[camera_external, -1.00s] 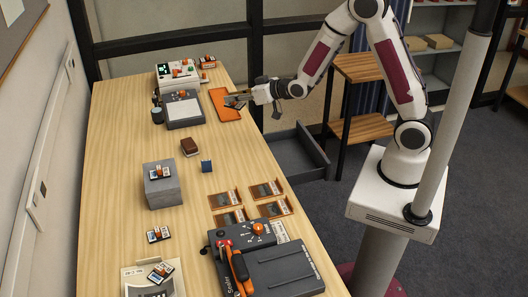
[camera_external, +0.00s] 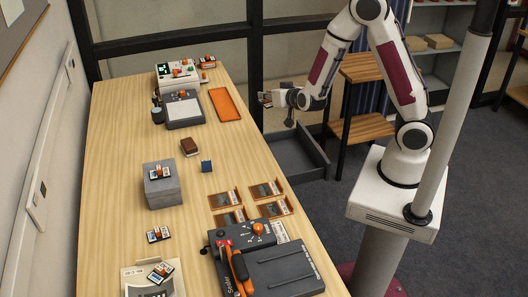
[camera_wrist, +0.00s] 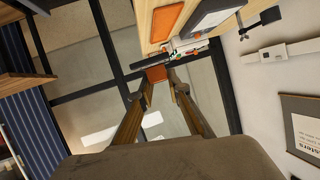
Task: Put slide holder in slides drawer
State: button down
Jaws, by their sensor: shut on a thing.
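My gripper (camera_external: 272,98) is shut on a small slide holder (camera_external: 265,99) with dark and light parts. It holds it in the air off the table's right edge, above and left of a grey open drawer (camera_external: 317,150). The drawer sticks out from the table's right side; its visible interior looks empty, and I cannot read a label on it.
An orange tray (camera_external: 226,104) lies empty on the table (camera_external: 120,200). Similar slide holders lie on a grey block (camera_external: 163,192) and at the front left. A wooden shelf stand (camera_external: 362,67) stands right of the drawer. Four-sided brown frames (camera_external: 265,190) lie on the table.

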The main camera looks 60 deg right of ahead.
jog(key=s+d+f+m+g+h, duration=0.1)
jog(key=s+d+m+g+h, duration=0.15)
jog(key=s, duration=0.35)
send_over(283, 160)
notch_tip(283, 160, down, 16)
jog(key=shift+d+t, duration=0.15)
jog(key=shift+t, duration=0.3)
jog(key=shift+w+r, duration=0.1)
jog(key=shift+g, duration=0.4)
dwell(0.5)
dwell(0.4)
jog(key=shift+f, duration=2.9)
jog(key=shift+f, duration=0.1)
jog(key=shift+f, duration=1.95)
